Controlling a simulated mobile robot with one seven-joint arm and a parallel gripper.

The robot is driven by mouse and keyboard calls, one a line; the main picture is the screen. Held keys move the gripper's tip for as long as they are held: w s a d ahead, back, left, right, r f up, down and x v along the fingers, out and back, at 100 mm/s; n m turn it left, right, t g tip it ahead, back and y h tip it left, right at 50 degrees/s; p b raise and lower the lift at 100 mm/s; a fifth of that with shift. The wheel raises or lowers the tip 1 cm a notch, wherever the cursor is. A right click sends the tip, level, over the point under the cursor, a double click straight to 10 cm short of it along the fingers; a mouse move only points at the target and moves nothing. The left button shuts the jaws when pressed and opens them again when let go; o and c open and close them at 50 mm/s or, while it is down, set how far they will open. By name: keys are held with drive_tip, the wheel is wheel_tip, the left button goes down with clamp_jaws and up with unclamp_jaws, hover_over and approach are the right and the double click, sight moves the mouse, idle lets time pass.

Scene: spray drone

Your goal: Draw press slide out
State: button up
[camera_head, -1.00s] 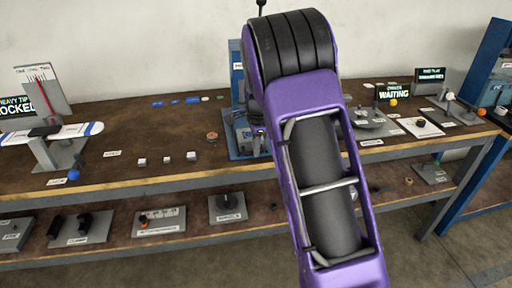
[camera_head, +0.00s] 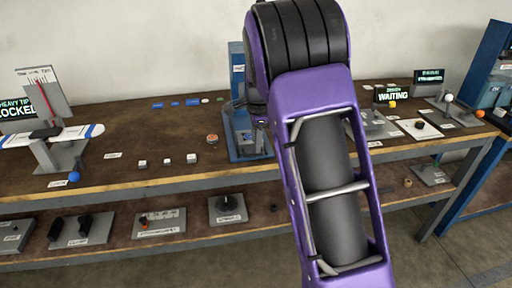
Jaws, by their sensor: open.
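The blue press (camera_head: 236,142) stands on the workbench, behind my purple arm, which covers most of its right side. Its tall blue column (camera_head: 237,70) and the left part of its base show. I cannot make out its slide. My gripper is not visible; my arm hides that area.
The wooden workbench (camera_head: 120,120) has several small grey blocks, a round orange-topped piece (camera_head: 212,139) and blue pieces left of the press. A balance-like stand (camera_head: 62,155) is at the far left. A "WAITING" display (camera_head: 393,95) stands at the right. A lower shelf (camera_head: 190,235) holds several fixtures.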

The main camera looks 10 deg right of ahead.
wheel_tip(320, 180, up, 13)
drive_tip(key=s+p, duration=0.1)
drive_tip(key=s, duration=0.1)
drive_tip(key=shift+s+f, duration=0.15)
drive_tip(key=shift+s, duration=0.15)
